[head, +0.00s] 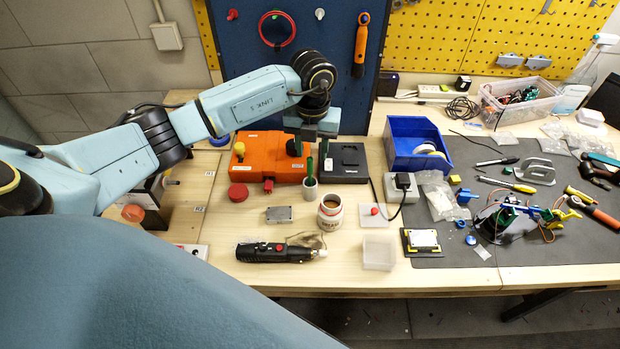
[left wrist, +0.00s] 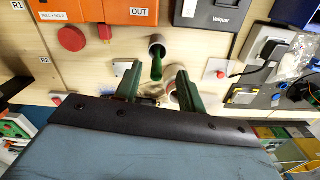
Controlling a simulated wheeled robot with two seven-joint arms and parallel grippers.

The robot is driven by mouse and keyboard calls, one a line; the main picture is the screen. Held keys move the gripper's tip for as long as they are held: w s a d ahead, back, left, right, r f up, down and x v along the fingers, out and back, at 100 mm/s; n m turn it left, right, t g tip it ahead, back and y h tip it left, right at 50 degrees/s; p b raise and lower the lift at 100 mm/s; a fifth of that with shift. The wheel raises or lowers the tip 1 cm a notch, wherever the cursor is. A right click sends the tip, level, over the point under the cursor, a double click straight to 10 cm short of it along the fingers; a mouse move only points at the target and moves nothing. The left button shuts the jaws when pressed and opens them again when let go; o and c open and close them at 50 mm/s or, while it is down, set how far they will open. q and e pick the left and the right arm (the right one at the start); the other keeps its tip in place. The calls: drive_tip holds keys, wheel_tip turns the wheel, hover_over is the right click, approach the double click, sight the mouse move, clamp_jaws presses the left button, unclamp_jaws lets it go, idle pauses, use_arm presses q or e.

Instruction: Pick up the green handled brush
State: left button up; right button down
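The green handled brush (head: 310,168) stands handle up in a small grey cup (head: 309,191) on the wooden bench. In the left wrist view the green handle (left wrist: 157,67) points toward the gripper and the cup (left wrist: 157,42) is behind it. My left gripper (head: 311,150) is above the cup, pointing down. It also shows in the left wrist view (left wrist: 157,85), with its two green fingers apart and the handle appearing between them. I cannot tell whether they touch it. The brush's bristles are hidden in the cup. My right gripper is not in view.
An orange box (head: 262,158) and a black device (head: 343,163) stand behind the cup. A jar (head: 330,212), a grey metal block (head: 279,214) and a black rotary tool (head: 275,252) lie close in front. A blue bin (head: 408,140) is to the right.

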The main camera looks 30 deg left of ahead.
sight(310, 174)
use_arm(q)
drive_tip(key=f, duration=0.2)
drive_tip(key=s+f+p, duration=0.1)
drive_tip(key=f, duration=0.1)
drive_tip(key=shift+f, duration=0.35)
drive_tip(key=shift+w+f, duration=0.1)
drive_tip(key=shift+f, duration=0.45)
clamp_jaws()
